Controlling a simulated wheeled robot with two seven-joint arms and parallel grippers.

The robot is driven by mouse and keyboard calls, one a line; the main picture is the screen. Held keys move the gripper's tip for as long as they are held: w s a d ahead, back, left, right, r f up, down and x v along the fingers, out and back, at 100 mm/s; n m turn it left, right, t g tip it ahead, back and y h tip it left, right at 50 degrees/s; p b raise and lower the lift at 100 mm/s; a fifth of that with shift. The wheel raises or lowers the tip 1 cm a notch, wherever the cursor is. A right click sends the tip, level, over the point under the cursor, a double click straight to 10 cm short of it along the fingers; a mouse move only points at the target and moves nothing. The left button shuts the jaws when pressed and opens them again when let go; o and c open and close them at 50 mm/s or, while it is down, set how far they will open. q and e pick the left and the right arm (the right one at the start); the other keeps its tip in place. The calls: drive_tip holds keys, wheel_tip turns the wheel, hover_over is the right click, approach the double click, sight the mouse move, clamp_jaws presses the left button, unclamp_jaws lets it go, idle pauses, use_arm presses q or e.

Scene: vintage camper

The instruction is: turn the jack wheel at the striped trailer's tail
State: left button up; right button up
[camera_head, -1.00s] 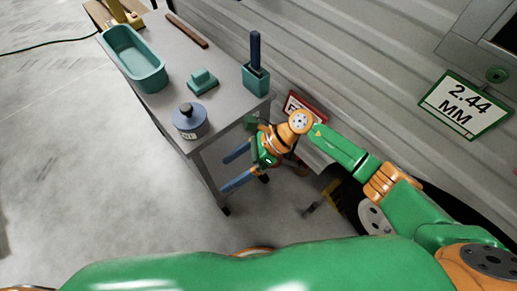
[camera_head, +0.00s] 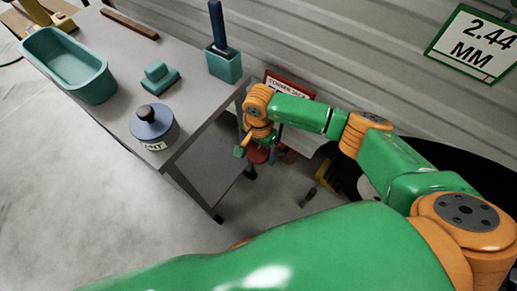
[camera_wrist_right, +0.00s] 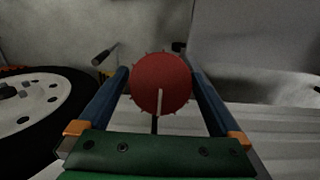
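The red jack wheel (camera_wrist_right: 160,84) is a notched disc with a pale mark on its face, in the middle of the right wrist view. My right gripper (camera_wrist_right: 159,74) has its two blue fingers apart, one on each side of the wheel. I cannot tell whether they touch its rim. In the head view a bit of the red wheel (camera_head: 258,155) shows below my right wrist, under the trailer's ribbed wall (camera_head: 360,60); the fingertips are hidden there. My left gripper is not in view.
A grey table (camera_head: 205,110) stands left of my right arm, holding a teal tub (camera_head: 68,62), a blue lidded pot (camera_head: 153,125), a teal block and a teal holder (camera_head: 223,64). A red-framed sign (camera_head: 290,84) is behind my wrist. A tire (camera_wrist_right: 35,110) is at the wrist view's left.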

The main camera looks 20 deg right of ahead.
drive_tip(key=c, duration=1)
